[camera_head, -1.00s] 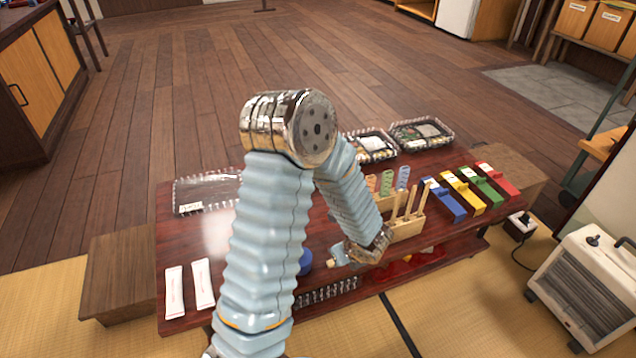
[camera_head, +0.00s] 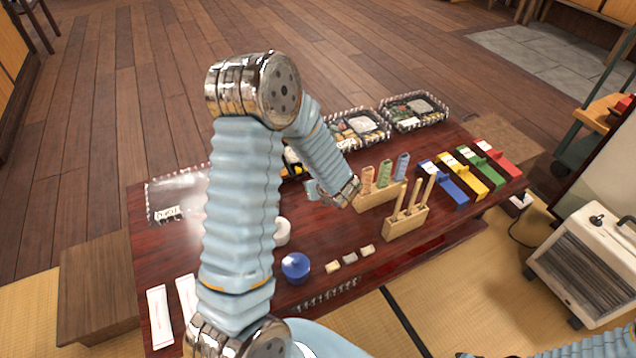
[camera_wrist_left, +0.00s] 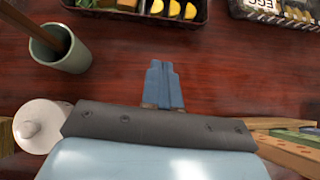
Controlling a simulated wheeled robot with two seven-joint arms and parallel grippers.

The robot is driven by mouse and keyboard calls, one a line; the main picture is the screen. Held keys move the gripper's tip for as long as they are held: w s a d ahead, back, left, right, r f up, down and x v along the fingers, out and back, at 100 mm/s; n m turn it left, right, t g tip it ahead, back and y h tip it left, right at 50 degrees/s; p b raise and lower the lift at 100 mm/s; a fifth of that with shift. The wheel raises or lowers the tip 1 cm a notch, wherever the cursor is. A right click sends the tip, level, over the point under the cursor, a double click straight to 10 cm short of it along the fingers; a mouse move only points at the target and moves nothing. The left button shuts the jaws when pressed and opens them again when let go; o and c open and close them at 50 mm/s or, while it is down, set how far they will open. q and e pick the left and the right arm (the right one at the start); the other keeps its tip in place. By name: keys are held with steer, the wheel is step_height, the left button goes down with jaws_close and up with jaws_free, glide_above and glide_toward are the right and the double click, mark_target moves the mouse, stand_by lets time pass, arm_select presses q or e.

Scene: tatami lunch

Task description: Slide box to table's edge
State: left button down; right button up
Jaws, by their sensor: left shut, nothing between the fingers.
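Several black food boxes with patterned rims and clear lids lie along the far side of the table (camera_head: 230,298). One box (camera_head: 357,128) is at the back middle, one (camera_head: 414,110) at back right, and one (camera_head: 165,212) at left, partly behind my arm. My left gripper (camera_head: 316,190) is shut and empty over the table's middle, short of the back boxes. In the left wrist view its shut fingers (camera_wrist_left: 164,75) point at a box (camera_wrist_left: 108,8) with yellow slices, apart from it. An "EGG" labelled box (camera_wrist_left: 280,12) is at upper right. My right gripper is not in view.
Wooden stands with coloured rolls (camera_head: 384,198) and sticks (camera_head: 405,224) stand right of my gripper. A blue round pot (camera_head: 295,267) is near the front. In the wrist view, a grey cup (camera_wrist_left: 75,62) and white lidded pot (camera_wrist_left: 35,128) flank it at left.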

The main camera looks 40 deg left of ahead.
arm_select(q)
steer(key=x, duration=0.6)
steer(key=shift+s, duration=0.15)
steer(key=shift+w+a+r, duration=0.15)
steer(key=shift+w+a, duration=0.2)
steer(key=shift+a, duration=0.15)
steer(key=shift+w+a+r, duration=0.15)
steer(key=shift+w+a, duration=0.15)
steer(key=shift+a, duration=0.15)
steer(key=shift+w+a, duration=0.25)
steer(key=shift+a, duration=0.05)
steer(key=shift+w+a, duration=0.15)
steer(key=shift+a, duration=0.1)
steer(key=shift+f, duration=0.1)
